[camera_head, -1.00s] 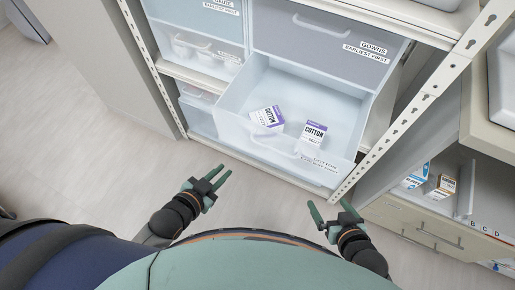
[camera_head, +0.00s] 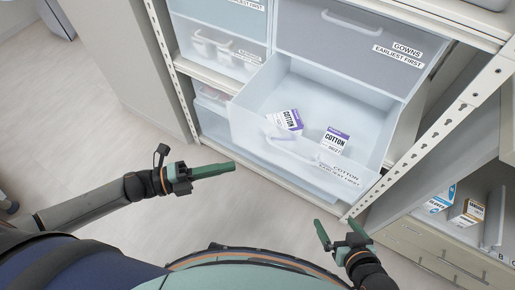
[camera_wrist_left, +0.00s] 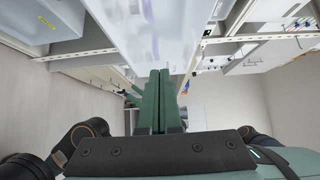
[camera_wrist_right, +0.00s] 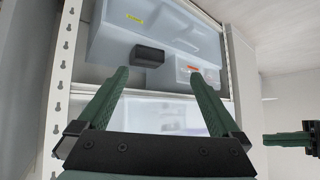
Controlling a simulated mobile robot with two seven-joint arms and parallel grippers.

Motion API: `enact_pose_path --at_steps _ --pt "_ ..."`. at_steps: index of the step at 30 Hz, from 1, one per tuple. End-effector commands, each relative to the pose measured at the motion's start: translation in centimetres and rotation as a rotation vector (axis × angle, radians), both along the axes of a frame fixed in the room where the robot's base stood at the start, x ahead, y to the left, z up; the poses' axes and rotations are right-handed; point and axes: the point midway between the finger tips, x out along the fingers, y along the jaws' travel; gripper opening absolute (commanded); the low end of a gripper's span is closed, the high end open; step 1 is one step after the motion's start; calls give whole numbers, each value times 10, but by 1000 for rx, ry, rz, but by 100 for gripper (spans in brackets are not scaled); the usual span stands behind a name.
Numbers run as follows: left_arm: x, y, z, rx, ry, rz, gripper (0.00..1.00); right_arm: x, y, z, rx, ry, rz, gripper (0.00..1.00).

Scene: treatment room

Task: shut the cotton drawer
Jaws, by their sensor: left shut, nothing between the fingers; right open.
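The cotton drawer (camera_head: 262,100) is pulled out of the cabinet in the head view, translucent, with a label on its front. Two cotton boxes (camera_head: 335,141) lie inside it. My left gripper (camera_head: 232,167) is shut and empty, its fingertips pointing right, just short of the drawer's front and apart from it in the head view. Its closed fingers (camera_wrist_left: 157,75) also show in the left wrist view with a pale translucent surface beyond. My right gripper (camera_head: 342,226) is open and empty, below the drawer's right front corner. Its spread fingers show in the right wrist view (camera_wrist_right: 162,85).
The gowns drawer (camera_head: 345,45) above is shut. A perforated white upright (camera_head: 440,145) stands right of the open drawer. Shelving with small boxes (camera_head: 466,212) is further right. The floor (camera_head: 90,125) at left is clear.

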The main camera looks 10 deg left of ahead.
Motion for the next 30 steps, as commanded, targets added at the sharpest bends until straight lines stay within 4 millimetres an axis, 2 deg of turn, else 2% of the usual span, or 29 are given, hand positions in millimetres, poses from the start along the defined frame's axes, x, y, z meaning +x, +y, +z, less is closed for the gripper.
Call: enact_pose_path --at_steps 3,9,18,30 --pt "13 -25 1 -4 -4 0 0 -1 0 -2 -1 2 0 100" --pt "34 -60 1 -2 -3 1 0 -2 0 -5 0 4 0 100" --pt "63 -67 0 0 0 2 0 -2 -1 -9 1 6 -6 100" --pt "67 -68 0 -1 2 2 0 -1 -1 -7 3 5 -10 100"
